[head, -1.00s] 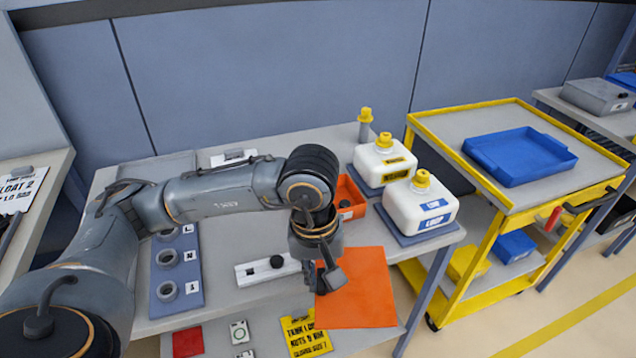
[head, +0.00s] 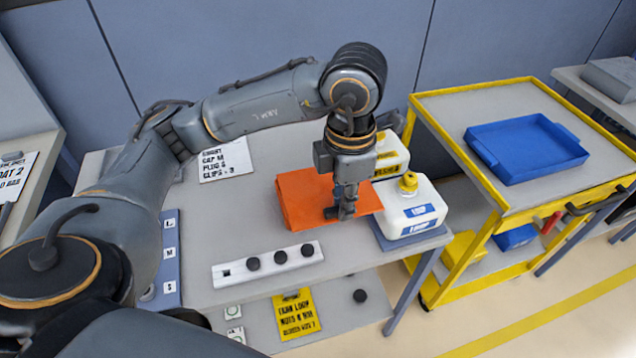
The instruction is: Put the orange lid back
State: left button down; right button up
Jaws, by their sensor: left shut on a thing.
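The orange lid (head: 298,203) is a flat orange sheet in the middle of the head view, over the table just left of the white bottles. My left gripper (head: 345,208) points down and is shut on the lid near its front right part. The lid looks tilted, with its left part at a different slope. The orange bin seen a moment ago is hidden behind or under the lid. I cannot tell whether the lid touches it. My right gripper is not in view.
White bottles with yellow caps, the front one (head: 408,212) and one behind (head: 392,150), stand close to the lid's right. A white strip with black knobs (head: 228,273) lies in front. A blue holder (head: 168,262) is at left. A yellow cart (head: 475,168) stands right.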

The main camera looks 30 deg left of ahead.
aim_at(329, 181)
pick_arm(q)
jog(key=w+a+f, duration=0.1)
jog(key=a, duration=0.1)
jog(key=w+a+f, duration=0.1)
jog(key=w, duration=0.1)
jog(key=w+a+f, duration=0.1)
jog(key=w+a, duration=0.1)
jog(key=shift+a+f+p, duration=0.2)
jog(key=shift+a+p, duration=0.1)
jog(key=shift+p, duration=0.1)
jog(key=w+a+f+p, duration=0.2)
jog(key=w+a+f, duration=0.2)
jog(key=f, duration=0.5)
jog(key=shift+a+f+p, duration=0.15)
jog(key=shift+f+p, duration=0.05)
jog(key=shift+p, duration=0.1)
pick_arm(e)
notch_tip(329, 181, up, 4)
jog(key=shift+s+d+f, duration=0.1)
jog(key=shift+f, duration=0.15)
pick_arm(q)
jog(key=shift+w+f+b, duration=0.1)
jog(key=shift+f+b, duration=0.5)
jog(key=c, duration=1.3)
grip_release()
jog(key=shift+c, duration=0.2)
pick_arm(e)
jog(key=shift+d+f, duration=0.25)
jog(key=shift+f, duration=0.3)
